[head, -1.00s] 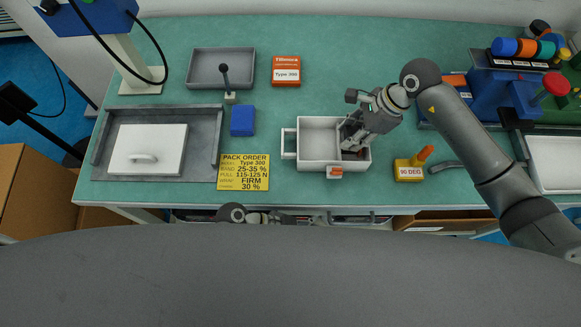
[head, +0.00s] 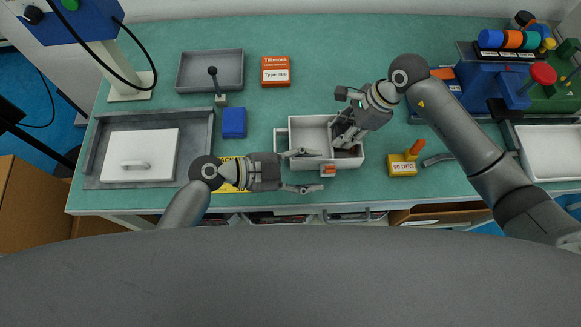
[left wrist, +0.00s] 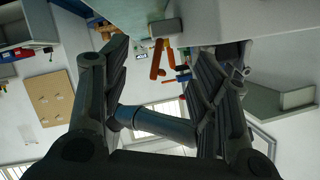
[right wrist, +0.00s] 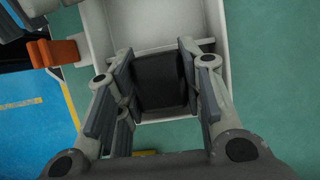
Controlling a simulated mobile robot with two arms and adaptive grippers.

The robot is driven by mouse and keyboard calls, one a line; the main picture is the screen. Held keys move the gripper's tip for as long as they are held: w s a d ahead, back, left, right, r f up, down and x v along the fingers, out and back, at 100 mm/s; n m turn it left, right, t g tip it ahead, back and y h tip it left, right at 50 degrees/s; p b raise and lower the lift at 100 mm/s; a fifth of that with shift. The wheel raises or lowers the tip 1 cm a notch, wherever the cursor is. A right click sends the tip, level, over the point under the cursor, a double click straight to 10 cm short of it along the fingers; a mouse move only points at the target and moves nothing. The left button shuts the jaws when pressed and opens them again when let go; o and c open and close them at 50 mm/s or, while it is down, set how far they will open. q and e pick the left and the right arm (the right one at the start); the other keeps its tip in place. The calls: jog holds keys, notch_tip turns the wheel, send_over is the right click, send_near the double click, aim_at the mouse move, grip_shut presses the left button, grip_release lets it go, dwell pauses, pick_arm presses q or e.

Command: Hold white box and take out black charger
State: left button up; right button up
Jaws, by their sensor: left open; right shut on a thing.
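The white box (head: 308,132) is an open, divided tray on the green bench in the head view, with a loop handle on its left side and an orange tab on its front. My right gripper (head: 344,138) reaches down into its right compartment. In the right wrist view its fingers (right wrist: 158,66) are shut on the black charger (right wrist: 160,84), which is still within the box walls (right wrist: 106,38). My left gripper (head: 303,171) is open at the box's front left corner, one finger over the rim, contact unclear. Its spread fingers (left wrist: 168,48) show in the left wrist view with nothing between them.
A yellow block marked 95 DEG (head: 402,168) stands right of the box. A white lidded panel (head: 140,148) is far left. My left arm partly covers the yellow order card (head: 232,165).

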aim_at(324, 170)
pick_arm(q)
jog(key=x, duration=0.6)
jog(key=shift+d, duration=0.1)
